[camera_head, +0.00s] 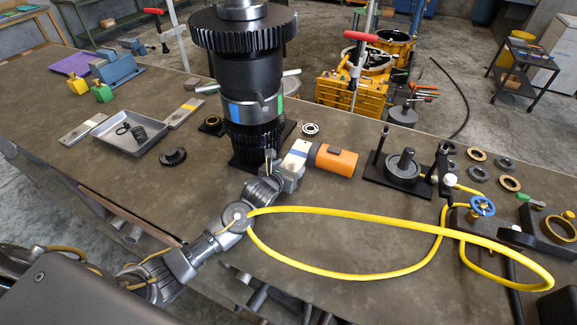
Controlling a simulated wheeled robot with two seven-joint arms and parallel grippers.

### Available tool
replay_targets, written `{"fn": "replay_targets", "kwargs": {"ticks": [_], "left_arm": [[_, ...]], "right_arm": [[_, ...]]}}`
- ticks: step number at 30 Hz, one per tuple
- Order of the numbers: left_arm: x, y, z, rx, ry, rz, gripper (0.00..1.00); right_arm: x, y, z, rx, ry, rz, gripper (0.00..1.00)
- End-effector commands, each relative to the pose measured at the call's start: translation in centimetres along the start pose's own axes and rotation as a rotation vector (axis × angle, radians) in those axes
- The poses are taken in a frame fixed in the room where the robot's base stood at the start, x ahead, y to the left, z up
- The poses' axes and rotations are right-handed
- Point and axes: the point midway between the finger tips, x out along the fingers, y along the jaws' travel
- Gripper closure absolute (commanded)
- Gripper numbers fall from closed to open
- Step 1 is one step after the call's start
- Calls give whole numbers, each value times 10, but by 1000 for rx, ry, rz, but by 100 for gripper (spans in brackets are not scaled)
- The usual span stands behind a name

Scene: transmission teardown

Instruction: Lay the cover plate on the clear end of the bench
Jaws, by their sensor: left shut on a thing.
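My left gripper (276,164) reaches in from the lower left to the foot of the dark geared transmission stack (250,80). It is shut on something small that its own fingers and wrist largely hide. A pale flat piece (298,151) shows right beside the fingers; I cannot tell whether it is the held thing. I cannot pick out the cover plate for certain. My right gripper is not in view.
The grey tray (113,138) holds dark rings and a spring. An orange-and-black cylinder (335,160) lies right of my gripper. A yellow hose (350,213) loops across the bench (330,245) to a blue-wheeled valve (482,206). Several rings and fixtures crowd the right end.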

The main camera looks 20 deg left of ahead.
Motion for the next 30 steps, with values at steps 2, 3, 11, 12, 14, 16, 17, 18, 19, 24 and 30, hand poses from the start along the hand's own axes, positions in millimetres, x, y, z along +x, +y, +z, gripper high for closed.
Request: {"fn": "replay_targets", "kwargs": {"ticks": [2,3,11,12,14,16,17,18,19,24,30], "left_arm": [[1,0,-1,-1,-4,0,80],[1,0,-2,-1,-5,0,80],[2,0,-3,0,-6,0,80],[2,0,-4,0,-6,0,80],[3,0,-7,1,-1,0,34],[2,0,-7,1,-1,0,25],[2,0,-6,1,-1,0,21],[2,0,-7,1,-1,0,16],[2,0,-7,1,-1,0,15],[2,0,-6,1,-1,0,15],[-3,0,-5,2,-1,1,15]], "right_arm": [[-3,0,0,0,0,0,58],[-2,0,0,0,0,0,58],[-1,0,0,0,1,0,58],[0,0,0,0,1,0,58],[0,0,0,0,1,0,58],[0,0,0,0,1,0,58],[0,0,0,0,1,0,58],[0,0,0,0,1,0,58],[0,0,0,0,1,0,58],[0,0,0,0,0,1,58],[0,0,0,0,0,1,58]]}}
